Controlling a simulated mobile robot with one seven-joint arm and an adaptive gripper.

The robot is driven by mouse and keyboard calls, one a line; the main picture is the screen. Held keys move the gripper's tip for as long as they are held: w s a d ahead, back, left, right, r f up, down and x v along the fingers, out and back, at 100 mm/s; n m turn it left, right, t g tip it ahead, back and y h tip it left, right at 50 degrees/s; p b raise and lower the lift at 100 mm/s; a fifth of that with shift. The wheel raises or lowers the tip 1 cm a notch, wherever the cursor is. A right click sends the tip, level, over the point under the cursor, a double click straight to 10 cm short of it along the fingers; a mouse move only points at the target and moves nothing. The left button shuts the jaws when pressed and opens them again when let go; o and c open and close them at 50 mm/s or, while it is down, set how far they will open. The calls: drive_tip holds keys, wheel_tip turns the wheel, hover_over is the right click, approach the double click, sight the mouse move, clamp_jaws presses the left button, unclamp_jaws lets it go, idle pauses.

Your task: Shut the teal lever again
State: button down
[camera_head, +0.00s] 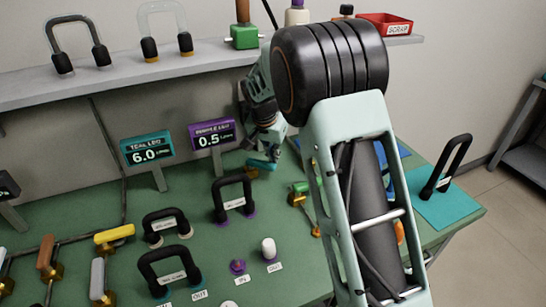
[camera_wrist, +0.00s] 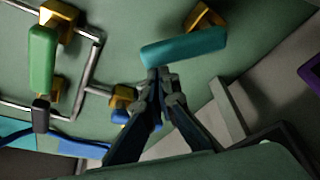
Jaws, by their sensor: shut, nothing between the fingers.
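The teal lever (camera_wrist: 185,47) shows in the wrist view as a teal handle set on a gold valve body (camera_wrist: 205,16). It lies nearly level across the picture, its right end a little higher. In the head view the teal lever (camera_head: 262,165) is small and partly hidden at the back of the green bench. My gripper (camera_wrist: 158,74) is shut and empty, with its fingertips right at the lower left part of the handle. I cannot tell whether they touch it. In the head view my gripper (camera_head: 266,150) is just above the lever, mostly hidden behind my arm.
A green-handled valve (camera_wrist: 43,60) and metal pipes (camera_wrist: 95,70) are left of the lever. The teal display (camera_head: 148,150) reads 6.0 and the purple display (camera_head: 211,135) reads 0.5. A shelf (camera_head: 110,85) runs above. Several black handles stand on the bench (camera_head: 75,215).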

sight(272, 166)
drive_tip(key=s+m, duration=0.1)
drive_tip(key=m, duration=0.1)
drive_tip(key=s+a+m+g+h, duration=0.1)
drive_tip(key=m, duration=0.1)
drive_tip(key=shift+s+m, duration=0.3)
drive_tip(key=shift+s, duration=0.1)
drive_tip(key=s+m, duration=0.1)
drive_tip(key=m, duration=0.1)
drive_tip(key=s+a+m+h, duration=0.1)
drive_tip(key=shift+a+m+g, duration=0.2)
drive_tip(key=shift+m+g, duration=0.2)
drive_tip(key=shift+s+a, duration=0.15)
drive_tip(key=shift+a, duration=0.1)
drive_tip(key=shift+s+a, duration=0.1)
drive_tip(key=shift+a, duration=0.05)
drive_tip(key=shift+r, duration=0.2)
drive_tip(key=s+a, duration=0.2)
drive_tip(key=a, duration=0.1)
drive_tip(key=s+a, duration=0.1)
drive_tip(key=a, duration=0.3)
drive_tip(key=s+a, duration=0.2)
drive_tip(key=a, duration=0.1)
drive_tip(key=shift+s+a+r, duration=0.3)
drive_tip(key=shift+a+r, duration=0.1)
drive_tip(key=shift+d, duration=0.1)
